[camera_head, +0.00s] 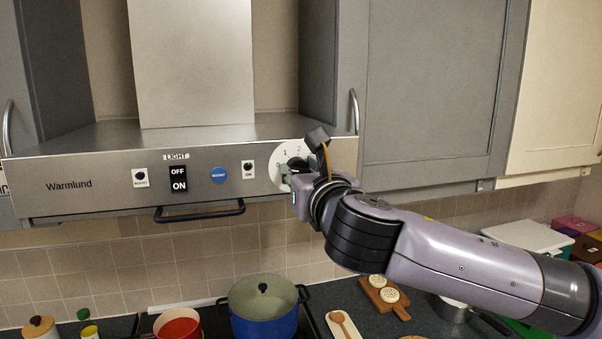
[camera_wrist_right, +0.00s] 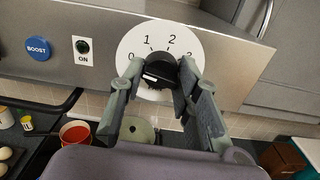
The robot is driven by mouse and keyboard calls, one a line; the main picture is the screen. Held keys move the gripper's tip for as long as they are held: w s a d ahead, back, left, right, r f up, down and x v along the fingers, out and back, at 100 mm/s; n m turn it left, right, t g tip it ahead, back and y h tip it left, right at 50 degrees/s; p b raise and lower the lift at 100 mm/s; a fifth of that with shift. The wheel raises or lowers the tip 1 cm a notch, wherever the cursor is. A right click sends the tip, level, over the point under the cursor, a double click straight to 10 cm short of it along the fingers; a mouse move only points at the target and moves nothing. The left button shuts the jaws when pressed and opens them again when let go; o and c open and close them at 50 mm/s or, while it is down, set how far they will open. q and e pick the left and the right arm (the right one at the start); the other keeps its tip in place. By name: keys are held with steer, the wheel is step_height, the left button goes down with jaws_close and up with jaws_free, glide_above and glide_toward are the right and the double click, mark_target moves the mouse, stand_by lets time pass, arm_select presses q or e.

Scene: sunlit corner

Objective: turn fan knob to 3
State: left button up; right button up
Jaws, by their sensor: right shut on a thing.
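The fan knob (camera_wrist_right: 160,66) is black and round, on a white dial plate (camera_wrist_right: 135,44) at the right end of the hood front. In the right wrist view the numbers 0, 1, 2 and 3 run around the dial from left to right. A white mark shows on the knob's lower left, but I cannot tell its exact setting. My right gripper (camera_wrist_right: 161,76) is shut on the knob, one finger on each side. In the head view my right gripper (camera_head: 294,180) covers part of the dial (camera_head: 284,150). My left gripper is not in view.
The steel hood (camera_head: 110,185) carries a light switch (camera_head: 178,179), a blue BOOST button (camera_head: 218,175) and small black buttons. A blue pot (camera_head: 264,312) and a red pot (camera_head: 178,325) stand on the stove below. Grey cabinets (camera_head: 435,90) flank the hood.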

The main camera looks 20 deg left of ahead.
steer(key=shift+m, duration=0.3)
steer(key=m+b, duration=0.9)
steer(key=m, duration=1.7)
steer(key=shift+f+b, duration=0.1)
steer(key=shift+b, duration=0.2)
steer(key=o, duration=1.2)
steer(key=shift+c, duration=0.2)
